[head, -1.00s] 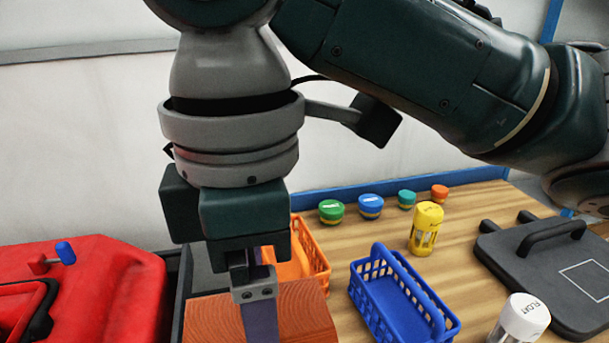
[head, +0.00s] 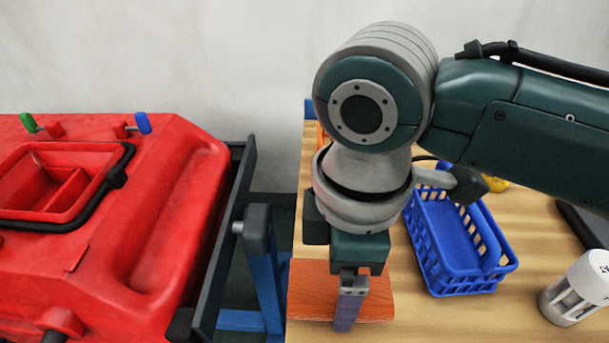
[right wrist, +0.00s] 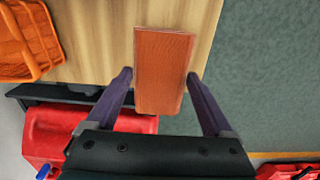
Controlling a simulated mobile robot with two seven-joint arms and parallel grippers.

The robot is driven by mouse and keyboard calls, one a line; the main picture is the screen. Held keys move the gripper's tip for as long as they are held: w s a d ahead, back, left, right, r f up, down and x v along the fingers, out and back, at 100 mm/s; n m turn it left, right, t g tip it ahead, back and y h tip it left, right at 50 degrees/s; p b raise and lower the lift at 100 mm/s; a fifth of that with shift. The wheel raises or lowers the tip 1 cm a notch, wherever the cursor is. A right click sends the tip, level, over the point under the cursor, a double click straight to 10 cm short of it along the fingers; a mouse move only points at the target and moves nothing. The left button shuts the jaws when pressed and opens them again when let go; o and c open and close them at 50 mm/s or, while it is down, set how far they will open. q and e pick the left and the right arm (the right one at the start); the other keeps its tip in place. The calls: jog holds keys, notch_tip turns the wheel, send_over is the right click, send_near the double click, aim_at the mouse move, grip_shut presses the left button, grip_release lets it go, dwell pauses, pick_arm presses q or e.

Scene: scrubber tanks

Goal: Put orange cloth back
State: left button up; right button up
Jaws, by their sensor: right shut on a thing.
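The orange cloth (head: 308,292) is a folded, ridged orange-red slab at the left edge of the wooden table. My right gripper (head: 347,310) comes down over it, fingers pointing down. In the right wrist view the cloth (right wrist: 163,90) lies between the two fingers, and the gripper is shut on it. There it overlaps the table's edge, with grey floor beyond. I cannot tell whether it touches the table top. My left gripper is not in view.
A blue basket (head: 446,243) stands right of the cloth, with a white-capped bottle (head: 580,285) farther right. An orange basket (right wrist: 28,40) is mostly hidden by my arm in the head view. A red tank (head: 160,210) stands left, across a gap from the table (head: 450,318).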

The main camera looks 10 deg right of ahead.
jog(key=shift+f+b, duration=0.45)
jog(key=shift+f, duration=1.5)
jog(key=shift+f, duration=0.15)
jog(key=o, duration=1.1)
jog(key=shift+c, duration=0.2)
jog(key=shift+r, duration=0.55)
notch_tip(320, 180, up, 11)
jog(key=p, duration=0.2)
jog(key=shift+r+p, duration=0.15)
jog(key=shift+p, duration=0.25)
jog(key=shift+m+y, duration=0.7)
jog(key=shift+y, duration=0.2)
jog(key=s+a, duration=0.1)
jog(key=s+a+f, duration=0.1)
jog(key=shift+s+a+f, duration=0.2)
jog(key=shift+s+a, duration=0.15)
jog(key=shift+s, duration=0.05)
jog(key=s+d+f+m+t+h, duration=0.1)
jog(key=s+d+m+t, duration=0.2)
jog(key=s+d+m, duration=0.6)
jog(key=d+m, duration=0.2)
jog(key=d, duration=0.1)
jog(key=shift+s+t+h, duration=0.2)
jog(key=shift+t+h, duration=0.1)
